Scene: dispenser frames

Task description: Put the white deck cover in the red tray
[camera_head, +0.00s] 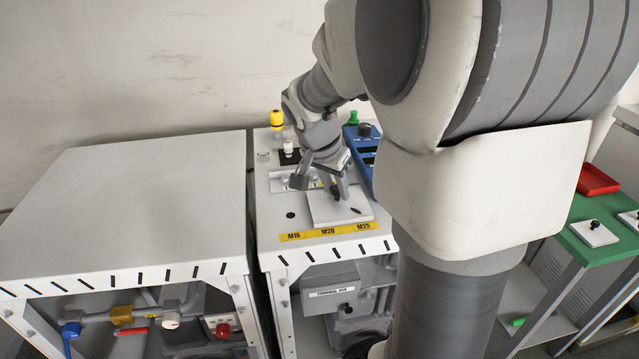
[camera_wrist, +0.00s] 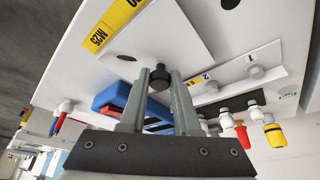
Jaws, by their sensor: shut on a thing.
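The white deck cover (camera_head: 325,210) is a flat plate with a black knob, on or just above the white cabinet's deck. I cannot tell whether it is raised. In the wrist view the cover (camera_wrist: 165,35) lies beyond my fingertips. My gripper (camera_head: 334,189) is shut on the cover's black knob; in the wrist view its two fingers (camera_wrist: 160,82) stand either side of the knob. The red tray (camera_head: 597,181) is at the far right on a green-topped table, partly hidden by my arm.
A second white plate with a black knob (camera_head: 594,233) lies on the green table (camera_head: 580,255) in front of the tray. A blue device (camera_head: 362,150), a yellow-topped post (camera_head: 276,120) and a green knob (camera_head: 353,117) stand behind the cover. A grey cabinet (camera_head: 130,200) is at left.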

